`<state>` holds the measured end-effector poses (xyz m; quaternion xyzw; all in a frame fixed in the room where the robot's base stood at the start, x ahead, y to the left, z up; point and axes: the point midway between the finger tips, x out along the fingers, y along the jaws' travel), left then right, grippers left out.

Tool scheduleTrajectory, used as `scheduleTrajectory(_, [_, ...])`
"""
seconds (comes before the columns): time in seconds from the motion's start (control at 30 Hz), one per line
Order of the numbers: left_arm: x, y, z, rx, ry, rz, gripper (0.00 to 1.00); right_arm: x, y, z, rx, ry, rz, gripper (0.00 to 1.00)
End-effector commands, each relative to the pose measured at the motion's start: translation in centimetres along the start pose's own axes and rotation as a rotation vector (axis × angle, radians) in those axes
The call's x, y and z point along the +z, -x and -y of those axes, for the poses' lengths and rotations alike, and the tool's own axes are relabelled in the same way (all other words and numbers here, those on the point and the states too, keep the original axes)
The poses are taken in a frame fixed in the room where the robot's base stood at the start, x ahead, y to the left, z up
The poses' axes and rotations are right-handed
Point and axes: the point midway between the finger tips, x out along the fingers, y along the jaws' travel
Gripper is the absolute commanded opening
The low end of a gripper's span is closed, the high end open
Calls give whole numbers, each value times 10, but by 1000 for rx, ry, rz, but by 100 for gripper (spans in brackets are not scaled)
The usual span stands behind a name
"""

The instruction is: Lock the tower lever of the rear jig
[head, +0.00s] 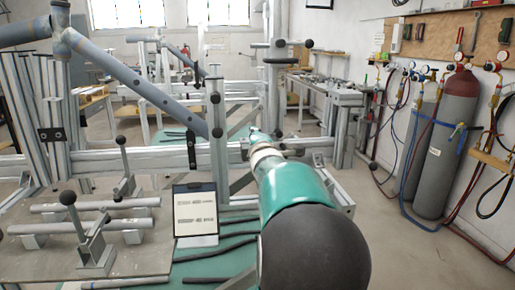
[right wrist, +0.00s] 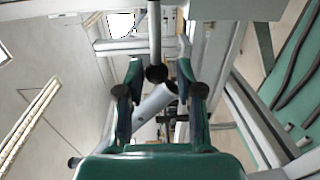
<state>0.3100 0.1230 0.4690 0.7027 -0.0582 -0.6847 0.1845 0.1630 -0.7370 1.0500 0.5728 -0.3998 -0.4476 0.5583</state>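The rear jig's tower (head: 277,90) is a grey upright post with a dark cross handle and a black ball knob (head: 309,43) beside its top. I cannot tell for certain which of these is its lever. My right arm reaches forward to the rail in the head view, and its gripper (head: 262,137) is small and partly hidden behind its own wrist. In the right wrist view the gripper (right wrist: 160,97) is open. A grey rod with a black ball end (right wrist: 156,73) shows between or beyond its fingers; contact is not clear. My left gripper is not in view.
A front plate with clamped tubes (head: 95,206) and upright ball-ended levers (head: 122,155) is at lower left. A sloping blue-grey tube (head: 145,90) crosses above the rail. A tablet (head: 195,212) stands near the middle. Gas cylinders (head: 445,145) line the right wall; floor before them is clear.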

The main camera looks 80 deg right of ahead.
Motion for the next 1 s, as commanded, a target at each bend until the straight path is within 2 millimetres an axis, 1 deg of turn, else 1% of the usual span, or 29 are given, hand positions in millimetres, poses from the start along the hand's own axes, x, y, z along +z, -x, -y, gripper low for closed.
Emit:
scheduleTrajectory(0.03, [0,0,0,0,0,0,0,0,10,-1,2,0,1,36])
scheduleTrajectory(0.3, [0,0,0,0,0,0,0,-2,64,0,1,2,1,36])
scheduleTrajectory(0.4, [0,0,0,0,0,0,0,-2,80,0,1,3,1,36])
scheduleTrajectory(0.5, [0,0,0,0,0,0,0,-3,91,1,-1,2,0,36])
scheduleTrajectory(0.67, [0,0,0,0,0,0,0,-4,99,2,-3,1,0,36])
scheduleTrajectory(1.0, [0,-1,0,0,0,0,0,-4,99,2,-3,1,-1,36])
